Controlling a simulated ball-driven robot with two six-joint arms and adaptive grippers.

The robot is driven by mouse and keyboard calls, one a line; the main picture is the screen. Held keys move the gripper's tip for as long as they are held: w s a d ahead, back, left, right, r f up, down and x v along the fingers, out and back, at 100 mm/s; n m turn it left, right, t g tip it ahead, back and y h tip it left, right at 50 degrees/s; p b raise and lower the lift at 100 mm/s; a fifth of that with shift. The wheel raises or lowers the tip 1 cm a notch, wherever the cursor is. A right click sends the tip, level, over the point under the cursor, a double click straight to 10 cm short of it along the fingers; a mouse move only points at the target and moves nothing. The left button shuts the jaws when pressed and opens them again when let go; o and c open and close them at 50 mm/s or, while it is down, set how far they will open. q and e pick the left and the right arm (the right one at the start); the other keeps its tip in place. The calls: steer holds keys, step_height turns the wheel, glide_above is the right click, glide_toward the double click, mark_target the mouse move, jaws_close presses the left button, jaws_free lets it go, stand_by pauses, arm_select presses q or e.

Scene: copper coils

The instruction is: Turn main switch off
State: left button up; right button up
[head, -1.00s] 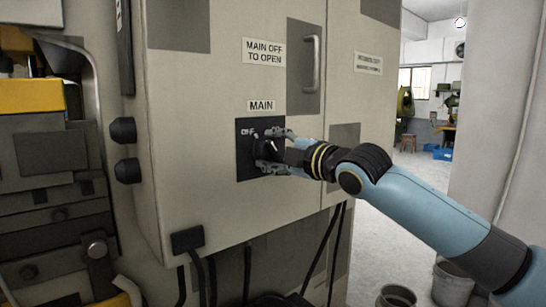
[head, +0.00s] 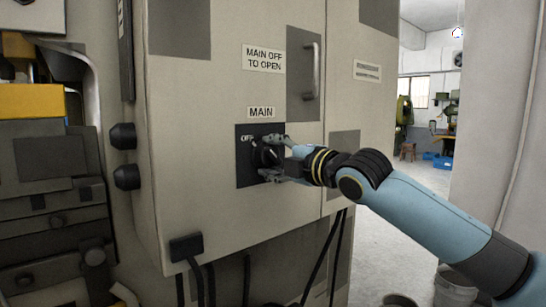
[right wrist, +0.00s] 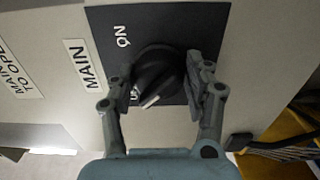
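The main switch is a black rotary knob (head: 263,156) on a dark square plate (head: 243,174), under the MAIN label (head: 261,112) on the cabinet. My right gripper (head: 266,159) is at the knob, its fingers spread apart. In the right wrist view the knob (right wrist: 157,72) sits between the fingertips (right wrist: 161,78), one on each side; I cannot tell whether they touch it. A white mark on the knob points to the lower left there, close to partly hidden lettering. ON is readable on the plate. My left gripper is not in view.
Black cables hang below. A machine with a yellow part (head: 32,100) stands at left. Buckets (head: 455,285) stand on the floor at right.

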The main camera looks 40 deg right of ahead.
mark_target(278, 158)
steer(key=o, duration=0.4)
steer(key=s, duration=0.6)
steer(key=shift+d, duration=0.3)
steer(key=shift+s, duration=0.75)
